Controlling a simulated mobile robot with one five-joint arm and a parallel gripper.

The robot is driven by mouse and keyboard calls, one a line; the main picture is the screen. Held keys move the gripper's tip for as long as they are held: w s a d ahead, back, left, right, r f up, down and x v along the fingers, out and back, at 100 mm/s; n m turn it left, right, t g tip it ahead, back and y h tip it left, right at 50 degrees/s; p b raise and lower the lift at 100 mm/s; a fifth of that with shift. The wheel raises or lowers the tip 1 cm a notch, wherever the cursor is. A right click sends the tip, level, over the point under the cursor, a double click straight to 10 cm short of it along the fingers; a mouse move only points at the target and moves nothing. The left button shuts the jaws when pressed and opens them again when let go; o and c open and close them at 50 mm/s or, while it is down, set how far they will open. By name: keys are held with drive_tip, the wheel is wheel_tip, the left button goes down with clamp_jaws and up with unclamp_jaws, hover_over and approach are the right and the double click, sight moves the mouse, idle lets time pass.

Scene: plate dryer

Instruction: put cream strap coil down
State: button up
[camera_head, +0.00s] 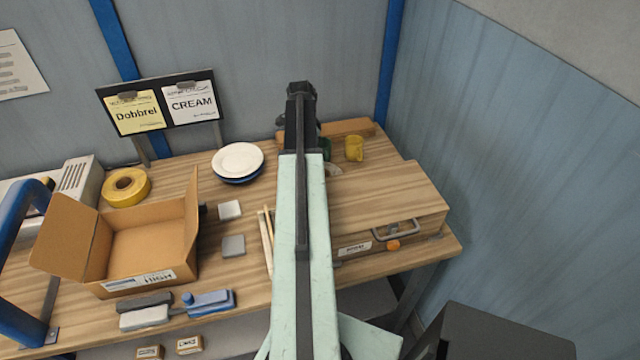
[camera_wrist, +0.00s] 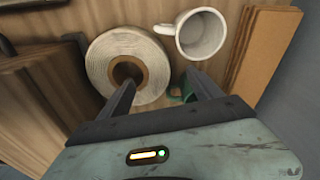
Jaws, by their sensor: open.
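The cream strap coil (camera_wrist: 101,62) is a pale ring around a brown core. In the wrist view it lies flat on the wooden surface. A small pale part of it (camera_head: 333,169) shows beside my arm in the head view; the rest is hidden. My gripper (camera_wrist: 160,77) is open, with its fingers spread. The left finger overlaps the coil's lower part in the picture, and the right finger is to the right of the coil. I cannot tell whether either finger touches it.
A mug (camera_wrist: 203,36) stands close beside the coil. A green item (camera_wrist: 177,91) is near the right finger. Brown boards (camera_wrist: 263,55) lie at right. In the head view, an open cardboard box (camera_head: 183,250), plates (camera_head: 238,158) and a yellow tape roll (camera_head: 109,190) are left of my arm.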

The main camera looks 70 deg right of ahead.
drive_tip(key=f+b, duration=0.1)
drive_tip(key=f, duration=0.1)
drive_tip(key=f+b, duration=0.4)
drive_tip(key=shift+s, duration=0.4)
drive_tip(key=shift+r, duration=0.25)
clamp_jaws()
